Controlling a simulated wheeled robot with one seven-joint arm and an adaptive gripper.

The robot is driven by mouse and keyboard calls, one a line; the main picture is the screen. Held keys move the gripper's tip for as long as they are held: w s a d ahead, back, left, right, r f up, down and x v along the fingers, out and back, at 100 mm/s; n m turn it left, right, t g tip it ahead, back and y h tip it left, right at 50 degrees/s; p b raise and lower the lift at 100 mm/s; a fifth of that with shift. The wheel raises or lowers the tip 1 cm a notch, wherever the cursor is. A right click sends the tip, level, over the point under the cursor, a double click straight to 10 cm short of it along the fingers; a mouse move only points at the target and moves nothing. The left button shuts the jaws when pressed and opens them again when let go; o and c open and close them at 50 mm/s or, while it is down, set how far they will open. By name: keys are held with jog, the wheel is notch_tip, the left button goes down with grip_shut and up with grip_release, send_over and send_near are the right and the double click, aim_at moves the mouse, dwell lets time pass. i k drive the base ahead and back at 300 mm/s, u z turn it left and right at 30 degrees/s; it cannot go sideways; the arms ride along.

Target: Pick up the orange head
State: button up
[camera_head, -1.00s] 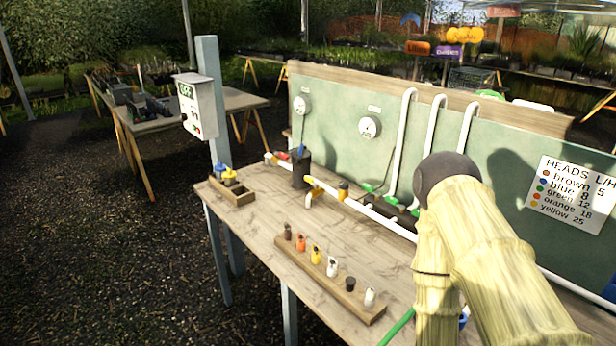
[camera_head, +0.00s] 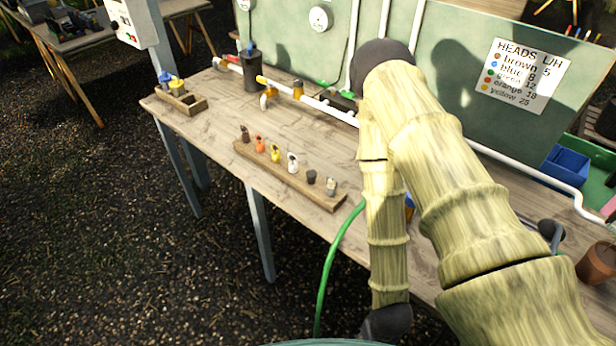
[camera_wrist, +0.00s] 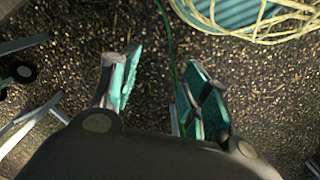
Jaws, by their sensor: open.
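The orange head (camera_head: 260,145) stands upright in a wooden strip rack (camera_head: 305,188) on the bench, second from the left, between a brown head (camera_head: 245,133) and a yellow head (camera_head: 275,154). My gripper (camera_wrist: 155,90) shows in the wrist view with its two teal-padded fingers apart and nothing between them. It points down at the gravel ground, off the front of the bench and away from the rack. In the head view only its dark wrist end (camera_head: 386,322) shows, low at the bottom edge; the fingers are hidden there.
White, black and grey pieces stand farther right in the rack. A green hose (camera_head: 327,265) hangs off the bench front near my arm. A terracotta pot (camera_head: 597,262) stands at the right.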

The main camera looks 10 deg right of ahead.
aim_at(261, 146)
jog(key=u, duration=1.6)
jog(key=i, duration=0.85)
jog(key=z, duration=2.1)
